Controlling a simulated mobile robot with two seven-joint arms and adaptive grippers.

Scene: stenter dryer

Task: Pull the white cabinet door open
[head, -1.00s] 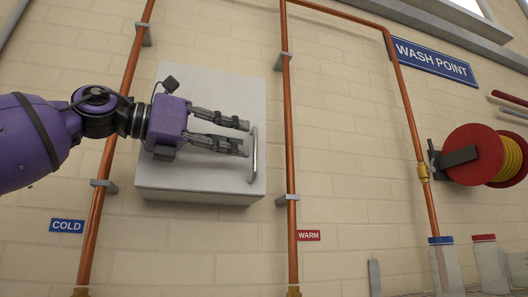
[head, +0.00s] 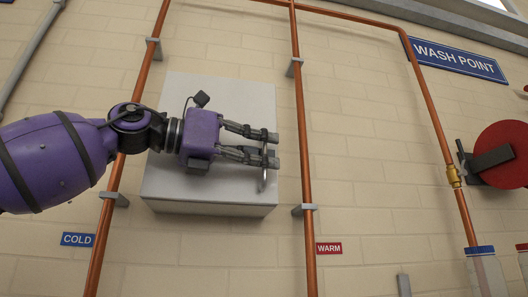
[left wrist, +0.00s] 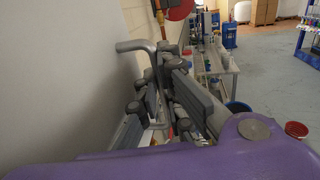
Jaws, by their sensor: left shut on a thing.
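The white cabinet (head: 225,95) hangs on the tiled wall between two copper pipes, and its door looks shut. A metal bar handle (head: 264,181) stands upright near the door's right edge; its upper part is hidden by the fingers. My left gripper (head: 272,150) reaches across the door from the left, its fingers shut around the handle. In the left wrist view the bent handle (left wrist: 134,45) passes between the fingers (left wrist: 163,95), beside the pale door face (left wrist: 65,70). My right gripper is not in view.
Copper pipes run close on the left (head: 137,120) and right (head: 304,150) of the cabinet. A red hose reel (head: 505,150) is at the far right, under the blue WASH POINT sign (head: 455,60). The left wrist view shows a bench (left wrist: 215,65) and open floor beyond.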

